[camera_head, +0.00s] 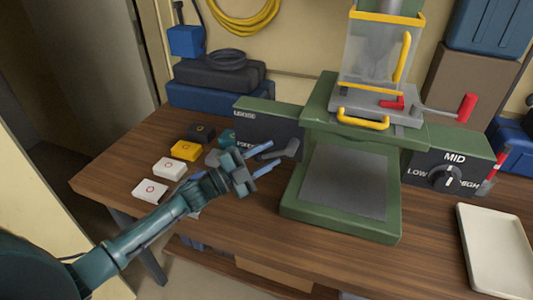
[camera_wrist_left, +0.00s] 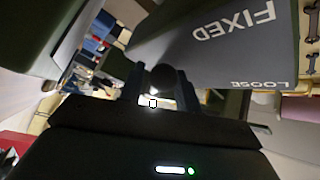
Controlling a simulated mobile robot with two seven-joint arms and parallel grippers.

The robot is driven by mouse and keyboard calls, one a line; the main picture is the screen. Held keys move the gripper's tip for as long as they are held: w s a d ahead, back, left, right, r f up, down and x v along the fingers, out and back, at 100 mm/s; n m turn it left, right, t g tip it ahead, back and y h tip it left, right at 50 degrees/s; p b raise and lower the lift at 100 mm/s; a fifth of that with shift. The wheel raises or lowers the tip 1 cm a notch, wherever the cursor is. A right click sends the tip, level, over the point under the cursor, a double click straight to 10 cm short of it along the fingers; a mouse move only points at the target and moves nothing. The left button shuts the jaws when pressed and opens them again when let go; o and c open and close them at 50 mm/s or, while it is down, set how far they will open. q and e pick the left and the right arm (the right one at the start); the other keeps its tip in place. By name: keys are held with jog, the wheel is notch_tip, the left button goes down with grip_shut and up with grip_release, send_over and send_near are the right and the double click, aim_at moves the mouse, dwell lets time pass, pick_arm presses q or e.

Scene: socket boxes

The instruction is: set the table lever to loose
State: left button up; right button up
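The table lever (camera_head: 290,150) is a dark grey handle on the front of the dark panel (camera_head: 262,128) at the left of the green machine. The panel reads LOOSE at its top and FIXED lower down, partly covered; both words show upside down in the left wrist view. The lever's free end points left, near FIXED. My left gripper (camera_head: 271,154) is open, its blue fingers apart on either side of the lever's end. In the left wrist view the lever's round dark end (camera_wrist_left: 163,78) shows between the fingers; contact cannot be told. My right gripper is out of view.
The green machine (camera_head: 390,224) stands right of my left gripper. White, yellow and black small boxes (camera_head: 185,150) lie at the left. A LOW-MID-HIGH dial (camera_head: 448,177) and a pale tray (camera_head: 497,250) are at the right. Dark cases (camera_head: 220,77) stand behind.

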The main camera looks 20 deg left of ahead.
pick_arm(q)
jog(key=shift+d, duration=0.15)
jog(key=shift+c, duration=0.2)
grip_shut()
dwell(0.3)
